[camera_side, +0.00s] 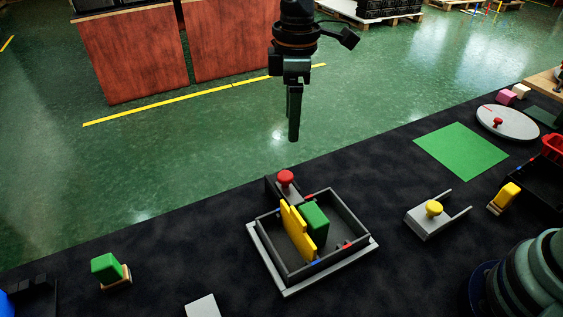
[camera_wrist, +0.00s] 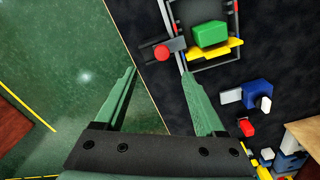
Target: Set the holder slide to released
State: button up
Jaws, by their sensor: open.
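A dark grey open box (camera_side: 345,217) on a light grey base holds a green block (camera_side: 314,218) and an upright yellow plate (camera_side: 296,232). A red knob (camera_side: 286,178) sits on a small grey part at the box's back wall; red and blue marks show on the rim. In the wrist view the knob (camera_wrist: 162,53) is beside the green block (camera_wrist: 211,34) and yellow plate (camera_wrist: 228,49). A yellow knob (camera_side: 433,208) sits in a separate grey channel. No label shows which is the holder slide. My gripper (camera_side: 294,138) is open and empty, above the red knob and apart from it.
A green mat (camera_side: 461,151) and a round grey disc (camera_side: 507,122) with a red knob lie at right. A green block on a small stand (camera_side: 107,267) is at front left. The dark table is clear between them.

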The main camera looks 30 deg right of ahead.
aim_at(285, 175)
jog(key=shift+n, duration=0.3)
jog(key=f, duration=0.8)
jog(key=a+f, duration=0.1)
jog(key=f, duration=0.4)
jog(key=shift+w+a, duration=0.1)
grip_shut()
dwell(0.9)
